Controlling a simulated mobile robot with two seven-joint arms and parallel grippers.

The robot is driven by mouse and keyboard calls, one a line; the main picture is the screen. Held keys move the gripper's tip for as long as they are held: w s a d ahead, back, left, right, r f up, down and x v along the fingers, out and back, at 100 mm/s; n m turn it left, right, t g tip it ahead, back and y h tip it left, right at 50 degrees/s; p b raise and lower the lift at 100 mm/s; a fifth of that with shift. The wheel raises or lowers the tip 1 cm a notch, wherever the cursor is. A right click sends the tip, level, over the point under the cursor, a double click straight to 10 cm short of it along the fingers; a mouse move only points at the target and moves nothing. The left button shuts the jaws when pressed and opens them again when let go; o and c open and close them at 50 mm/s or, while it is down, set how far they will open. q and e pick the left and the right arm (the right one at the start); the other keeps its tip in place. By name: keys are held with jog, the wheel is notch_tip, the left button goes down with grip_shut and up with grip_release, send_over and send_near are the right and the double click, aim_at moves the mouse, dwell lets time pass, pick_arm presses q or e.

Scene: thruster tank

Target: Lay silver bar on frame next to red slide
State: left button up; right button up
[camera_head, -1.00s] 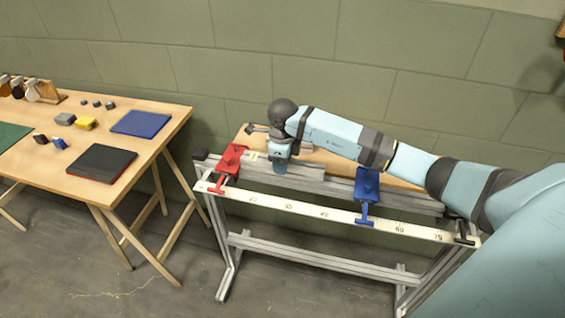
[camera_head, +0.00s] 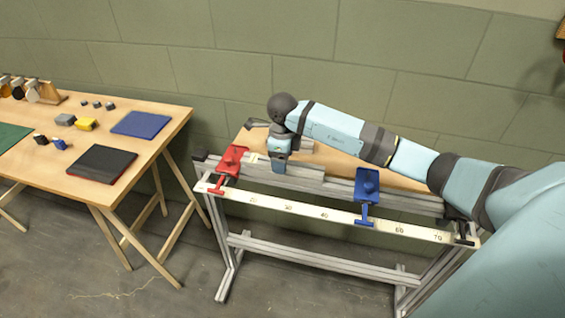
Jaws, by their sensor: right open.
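The red slide (camera_head: 233,160) sits at the left end of the metal frame (camera_head: 270,255), above the white ruler strip (camera_head: 290,208). My right gripper (camera_head: 279,168) points down just right of the red slide, at the frame's top rail; its jaws are open, but its fingertips are small here. A silver bar (camera_head: 300,175) appears to lie along the frame's top, right of the red slide and beside the gripper; its ends are hard to make out. My left gripper is out of view.
A blue slide (camera_head: 367,186) sits farther right on the frame. A wooden board (camera_head: 390,178) lies behind the rail. At left, a wooden table (camera_head: 150,165) holds a blue mat (camera_head: 141,124), a black mat (camera_head: 101,163) and small blocks. A wall stands close behind.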

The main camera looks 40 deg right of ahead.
notch_tip(320, 180, up, 10)
jog(key=f, duration=0.1)
jog(key=s+a+f+m+t+y, duration=0.1)
jog(key=s+a+m+y, duration=0.2)
jog(key=s+a+y, duration=0.55)
jog(key=s+a+f+m+t+y, duration=0.1)
jog(key=s+a+m+y, duration=0.2)
jog(key=a+y, duration=1.05)
jog(key=s+d+f+m+t+h, duration=0.2)
jog(key=s+f+m+t+h, duration=0.2)
jog(key=m, duration=1.3)
jog(key=s+d+f+m+t+h, duration=0.1)
jog(key=s+f+m+t+h, duration=0.3)
jog(key=s+f+m+h, duration=0.6)
notch_tip(320, 180, down, 6)
jog(key=m+h, duration=0.4)
jog(key=m, duration=0.4)
jog(key=shift+s+d+m+t+h, duration=0.3)
jog(key=shift+s+d, duration=0.05)
jog(key=shift+d, duration=0.05)
jog(key=shift+r, duration=0.1)
